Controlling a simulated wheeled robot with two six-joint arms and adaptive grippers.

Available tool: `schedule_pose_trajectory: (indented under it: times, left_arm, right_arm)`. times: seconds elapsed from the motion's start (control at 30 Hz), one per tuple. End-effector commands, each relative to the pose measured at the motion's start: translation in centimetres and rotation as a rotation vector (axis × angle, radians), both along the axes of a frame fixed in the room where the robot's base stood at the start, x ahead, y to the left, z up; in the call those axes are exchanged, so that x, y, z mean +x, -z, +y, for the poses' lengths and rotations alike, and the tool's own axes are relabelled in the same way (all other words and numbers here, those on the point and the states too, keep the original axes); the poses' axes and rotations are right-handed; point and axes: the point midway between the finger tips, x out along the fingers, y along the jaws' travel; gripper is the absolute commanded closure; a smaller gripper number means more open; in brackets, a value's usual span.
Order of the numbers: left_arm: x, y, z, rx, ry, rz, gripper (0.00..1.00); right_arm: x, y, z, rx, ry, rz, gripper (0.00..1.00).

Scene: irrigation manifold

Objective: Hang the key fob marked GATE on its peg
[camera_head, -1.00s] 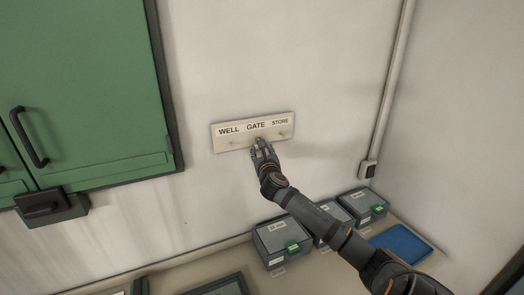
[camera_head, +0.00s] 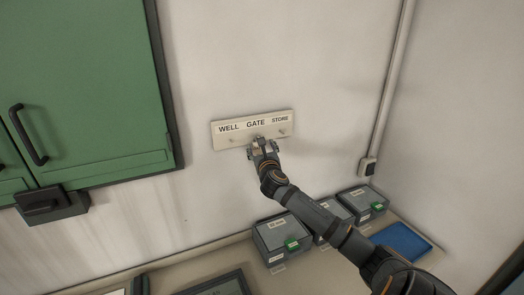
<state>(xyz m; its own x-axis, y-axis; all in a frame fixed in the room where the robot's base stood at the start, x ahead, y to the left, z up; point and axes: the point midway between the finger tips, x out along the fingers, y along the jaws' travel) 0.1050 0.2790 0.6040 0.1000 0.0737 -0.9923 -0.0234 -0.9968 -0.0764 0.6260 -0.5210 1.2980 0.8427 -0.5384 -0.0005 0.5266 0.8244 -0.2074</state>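A pale peg board (camera_head: 222,142) on the wall bears the labels WELL, GATE and STORE. The WELL peg (camera_head: 232,141) and the STORE peg (camera_head: 282,132) show with nothing on them. My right gripper (camera_head: 262,149) is just below the GATE label with its fingers spread apart. A small tan piece (camera_head: 258,142), which looks like the key fob, shows between the fingers at the GATE position. Its marking is too small to read. The GATE peg is hidden, so I cannot tell how the fob sits on it. My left gripper is not in view.
A green cabinet (camera_head: 85,90) with a dark handle hangs at the left. Grey boxes (camera_head: 283,236) with green tags and a blue tray (camera_head: 402,240) are on the counter below. A conduit (camera_head: 390,90) runs down the right wall. The wall around the board is clear.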

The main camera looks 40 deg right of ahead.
Motion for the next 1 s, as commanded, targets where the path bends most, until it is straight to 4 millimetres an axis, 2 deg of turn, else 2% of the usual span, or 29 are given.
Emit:
schedule_pose_trajectory:
  times: [0.17, 0.3, 0.47, 0.7, 1.0]
  left_arm:
    - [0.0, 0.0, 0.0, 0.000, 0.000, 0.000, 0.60]
    - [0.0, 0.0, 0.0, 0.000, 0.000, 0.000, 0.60]
    - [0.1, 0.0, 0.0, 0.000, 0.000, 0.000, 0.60]
    - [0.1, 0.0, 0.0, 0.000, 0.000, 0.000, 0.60]
    - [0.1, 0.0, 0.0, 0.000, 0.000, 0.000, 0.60]
  right_arm:
    - [-2.1, 0.0, 1.4, -0.008, -0.003, 0.005, 0.33]
    - [-5.2, 0.1, 3.5, -0.012, -0.008, 0.009, 0.33]
    - [-7.8, 0.0, 5.2, -0.012, -0.008, 0.007, 0.33]
    - [-9.3, -0.1, 5.8, -0.009, 0.002, 0.005, 0.33]
    - [-9.9, 0.0, 6.5, 0.000, -0.001, -0.001, 0.33]
